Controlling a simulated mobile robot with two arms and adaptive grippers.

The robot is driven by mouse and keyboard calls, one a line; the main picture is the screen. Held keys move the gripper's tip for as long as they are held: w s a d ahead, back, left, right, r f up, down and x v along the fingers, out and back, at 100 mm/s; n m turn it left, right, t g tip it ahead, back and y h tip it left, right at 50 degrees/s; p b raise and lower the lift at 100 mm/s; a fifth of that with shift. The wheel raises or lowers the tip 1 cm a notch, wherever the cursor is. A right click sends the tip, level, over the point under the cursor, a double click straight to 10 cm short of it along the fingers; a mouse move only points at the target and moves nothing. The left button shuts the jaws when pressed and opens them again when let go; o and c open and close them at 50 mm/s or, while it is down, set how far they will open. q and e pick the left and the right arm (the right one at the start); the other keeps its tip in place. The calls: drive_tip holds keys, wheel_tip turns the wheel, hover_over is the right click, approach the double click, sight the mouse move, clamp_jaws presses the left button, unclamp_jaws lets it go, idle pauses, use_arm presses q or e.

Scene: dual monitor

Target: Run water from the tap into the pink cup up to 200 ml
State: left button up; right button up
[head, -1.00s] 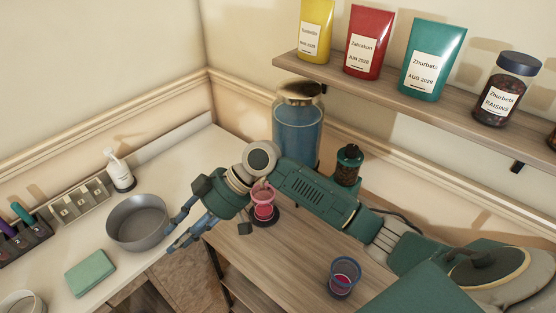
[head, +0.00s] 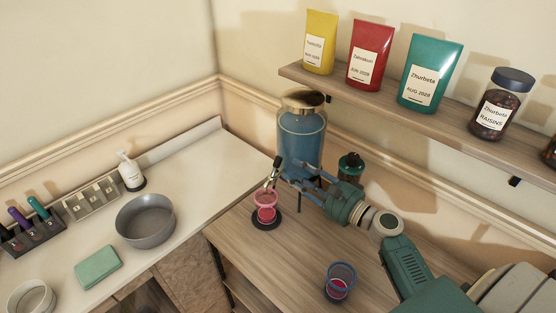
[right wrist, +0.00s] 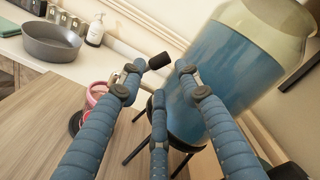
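The pink cup (head: 265,200) stands upright on a dark round coaster (head: 268,222), beneath the tap (head: 272,174) of a blue water tank (head: 301,138). Its lower part looks deeper red-pink; I cannot read a water level, and no stream shows. In the right wrist view the cup (right wrist: 97,97) is partly hidden behind a finger. My right gripper (head: 287,172) is open beside the tap, above and right of the cup. The tap's black handle (right wrist: 159,61) shows near its spread fingertips (right wrist: 160,72); I cannot tell whether they touch. My left gripper is not in view.
A blue-rimmed glass (head: 339,281) with red contents stands at the wooden table's front. A dark bottle (head: 350,167) stands right of the tank. A grey bowl (head: 146,221) and green sponge (head: 98,266) are on the white counter. A shelf (head: 420,115) with pouches hangs above.

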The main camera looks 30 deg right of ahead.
sight(280, 163)
drive_tip(key=p+x, duration=0.1)
drive_tip(key=x, duration=0.5)
drive_tip(key=shift+w+a+r+p, duration=0.1)
drive_tip(key=shift+w+p, duration=0.05)
drive_tip(key=shift+p, duration=0.2)
drive_tip(key=shift+w+a, duration=0.25)
drive_tip(key=shift+w, duration=0.4)
